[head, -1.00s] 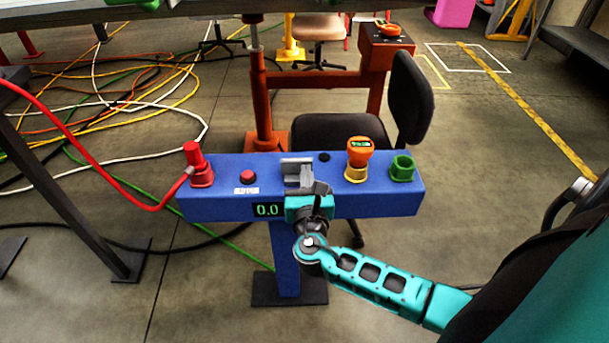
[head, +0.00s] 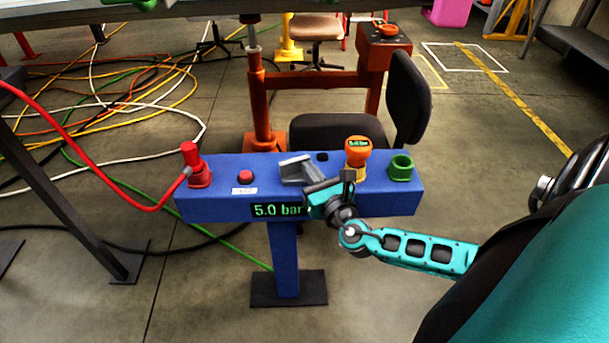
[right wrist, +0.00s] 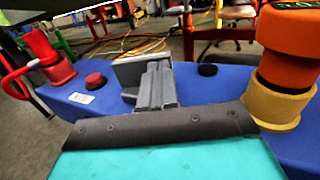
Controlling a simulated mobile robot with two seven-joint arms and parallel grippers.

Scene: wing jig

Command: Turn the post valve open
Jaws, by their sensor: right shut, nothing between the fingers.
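The blue post (head: 230,168) carries a row of fittings on its top bar. My right gripper (head: 297,168) is over the middle of the bar, shut and empty, turned at an angle. The post valve itself is hard to make out; grey parts at the fingers may hide it or belong to it. In the right wrist view the shut grey fingers (right wrist: 157,85) are low over the bar, close to a pale grey plate (right wrist: 130,70); contact is unclear. The front display (head: 278,210) reads 5.0 bar. My left gripper is out of view.
Left on the bar are a red coupling (head: 198,172) with a red hose and a red button (head: 246,176). Right are a black round piece (head: 321,157), an orange knob on a yellow base (head: 357,153) and a green socket (head: 400,168). A black chair (head: 408,98) stands behind.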

